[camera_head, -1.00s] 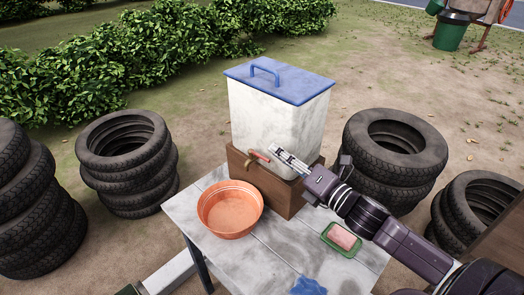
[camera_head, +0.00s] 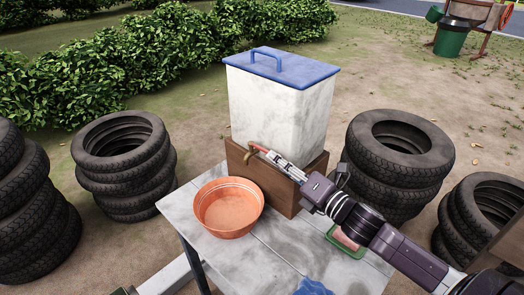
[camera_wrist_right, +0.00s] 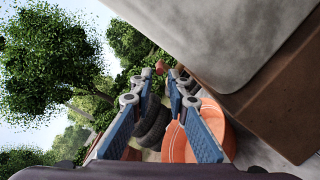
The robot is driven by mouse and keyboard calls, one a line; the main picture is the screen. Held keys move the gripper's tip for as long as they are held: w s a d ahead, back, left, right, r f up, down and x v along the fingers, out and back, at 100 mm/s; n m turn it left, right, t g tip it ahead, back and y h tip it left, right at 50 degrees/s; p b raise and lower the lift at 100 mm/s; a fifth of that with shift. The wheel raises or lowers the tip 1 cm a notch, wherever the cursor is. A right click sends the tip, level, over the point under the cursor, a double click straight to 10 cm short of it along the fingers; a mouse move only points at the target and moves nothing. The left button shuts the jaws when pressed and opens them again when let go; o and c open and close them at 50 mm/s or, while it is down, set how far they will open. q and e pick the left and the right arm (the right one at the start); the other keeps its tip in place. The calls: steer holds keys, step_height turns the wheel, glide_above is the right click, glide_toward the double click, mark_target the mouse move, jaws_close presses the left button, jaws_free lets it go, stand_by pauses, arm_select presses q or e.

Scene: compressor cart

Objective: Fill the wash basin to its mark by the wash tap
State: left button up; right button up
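The orange wash basin (camera_head: 229,207) stands on the grey table below and left of the tap; I see no clear water or mark in it. It also shows in the wrist view (camera_wrist_right: 222,128). The wash tap (camera_head: 252,158) has a brass spout and a red handle (camera_head: 259,147), on the front of the white tank's wooden base. My right gripper (camera_head: 271,155) is right at the handle. In the wrist view a gap shows between its fingers, with the red handle (camera_wrist_right: 160,67) just beyond or between the tips; contact is unclear. My left gripper is out of view.
The white tank (camera_head: 280,110) with a blue lid stands on a wooden block (camera_head: 285,193). A green soap dish (camera_head: 347,248) with pink soap sits under my right arm, partly hidden. A blue cloth (camera_head: 313,288) lies at the front. Stacked tyres (camera_head: 125,165) flank the table.

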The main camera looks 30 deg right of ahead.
mark_target(262, 149)
steer(key=shift+p+x, duration=0.7)
steer(key=shift+x, duration=2.65)
jaws_close()
